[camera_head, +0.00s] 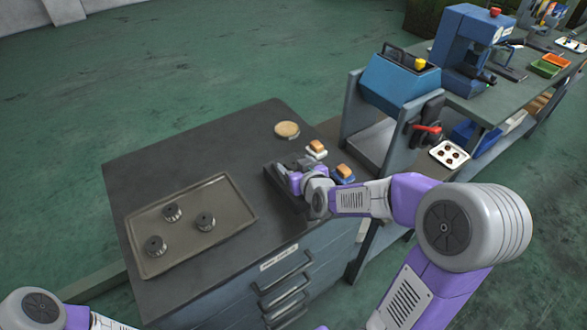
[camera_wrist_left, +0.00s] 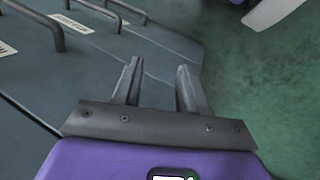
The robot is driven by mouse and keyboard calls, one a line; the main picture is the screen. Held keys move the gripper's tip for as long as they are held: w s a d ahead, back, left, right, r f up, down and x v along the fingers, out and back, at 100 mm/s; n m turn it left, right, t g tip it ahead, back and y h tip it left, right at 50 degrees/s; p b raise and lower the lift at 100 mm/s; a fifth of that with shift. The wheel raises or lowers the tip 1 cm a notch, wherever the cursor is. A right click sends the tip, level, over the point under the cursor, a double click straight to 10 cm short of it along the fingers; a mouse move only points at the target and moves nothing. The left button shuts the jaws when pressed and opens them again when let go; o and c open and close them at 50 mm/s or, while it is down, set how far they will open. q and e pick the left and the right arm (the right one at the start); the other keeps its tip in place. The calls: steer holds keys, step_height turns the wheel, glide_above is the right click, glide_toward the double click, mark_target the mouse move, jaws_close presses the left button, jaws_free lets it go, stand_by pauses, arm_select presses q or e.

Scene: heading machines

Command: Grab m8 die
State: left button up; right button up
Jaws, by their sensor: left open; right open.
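I cannot read any size marking, so I cannot tell which is the M8 die. My right gripper (camera_head: 277,172) is over the right part of the bench, well right of that tray, above a dark low object that it partly hides; its fingertips are hard to make out. My left gripper (camera_wrist_left: 160,80) shows in the left wrist view, open and empty, beside the cabinet's drawer front and above the green floor.
A beige disc (camera_head: 287,129) lies at the bench's back edge. Small brown-topped blocks (camera_head: 316,147) sit close to my right gripper. A blue machine (camera_head: 400,82) stands to the right, with a white tray of small dark pieces (camera_head: 434,149). Drawer handles (camera_head: 284,272) stick out in front.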

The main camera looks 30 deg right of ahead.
steer(key=c, duration=1.4)
steer(key=shift+r, duration=0.1)
jaws_close()
steer(key=shift+r, duration=0.1)
